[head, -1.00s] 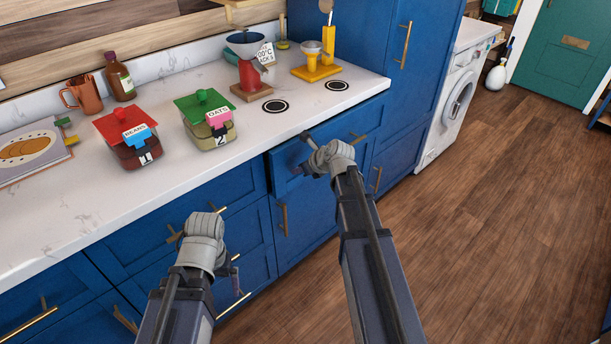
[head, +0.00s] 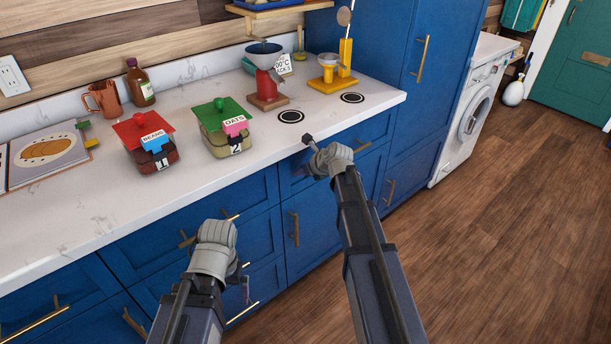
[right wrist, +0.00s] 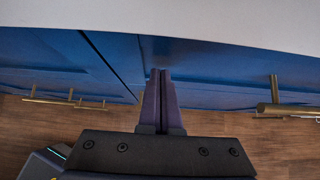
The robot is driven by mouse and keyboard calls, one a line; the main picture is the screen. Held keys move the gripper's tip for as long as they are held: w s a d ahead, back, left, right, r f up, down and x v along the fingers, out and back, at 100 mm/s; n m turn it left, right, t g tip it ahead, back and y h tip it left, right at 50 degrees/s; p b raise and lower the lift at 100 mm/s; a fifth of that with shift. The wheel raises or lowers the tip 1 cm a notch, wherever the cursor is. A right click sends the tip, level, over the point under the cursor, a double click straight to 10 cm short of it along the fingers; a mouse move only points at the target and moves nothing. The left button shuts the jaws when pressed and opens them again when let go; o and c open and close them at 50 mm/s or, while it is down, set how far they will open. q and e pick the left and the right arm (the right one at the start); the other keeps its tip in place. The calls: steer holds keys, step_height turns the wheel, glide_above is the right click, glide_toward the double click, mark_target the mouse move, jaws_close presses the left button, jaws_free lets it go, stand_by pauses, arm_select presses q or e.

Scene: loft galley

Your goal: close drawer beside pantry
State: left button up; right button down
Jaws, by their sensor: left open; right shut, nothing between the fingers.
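The blue drawer (head: 376,132) is under the counter's right end, beside the tall blue pantry cabinet (head: 425,60). Its front looks flush with the cabinet fronts, though my arm hides part of it. My right gripper (head: 308,140) is shut and empty at the counter edge, in front of the drawer's left part. In the right wrist view its fingers (right wrist: 163,76) point at the blue drawer front (right wrist: 215,75), with a brass handle (right wrist: 275,92) to their right; contact is unclear. My left gripper (head: 242,272) is open and empty in front of the lower cabinets, away from this drawer.
The white counter (head: 60,235) holds a beans jar (head: 150,155), an oats jar (head: 225,140), a mug (head: 103,98), a bottle (head: 140,85) and a book (head: 45,158). A washing machine (head: 468,115) stands beyond the pantry. The wooden floor (head: 500,220) at right is clear.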

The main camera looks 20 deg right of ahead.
steer(key=shift+w+r, duration=0.1)
steer(key=shift+w, duration=0.2)
steer(key=s+d+r+p, duration=0.4)
steer(key=s+r+p, duration=0.3)
steer(key=s, duration=0.3)
steer(key=shift+s+d, duration=0.15)
steer(key=shift+s, duration=0.25)
steer(key=shift+f, duration=0.1)
steer(key=s+a+n+g+h+p, duration=0.2)
steer(key=s+a+n, duration=0.8)
steer(key=n, duration=0.7)
steer(key=s+a+n+g+h+p, duration=0.3)
steer(key=s+a+n, duration=0.7)
steer(key=n, duration=0.8)
steer(key=shift+s+a+r+g+p, duration=0.45)
steer(key=shift+s+g+p, duration=0.55)
steer(key=shift+g, duration=0.8)
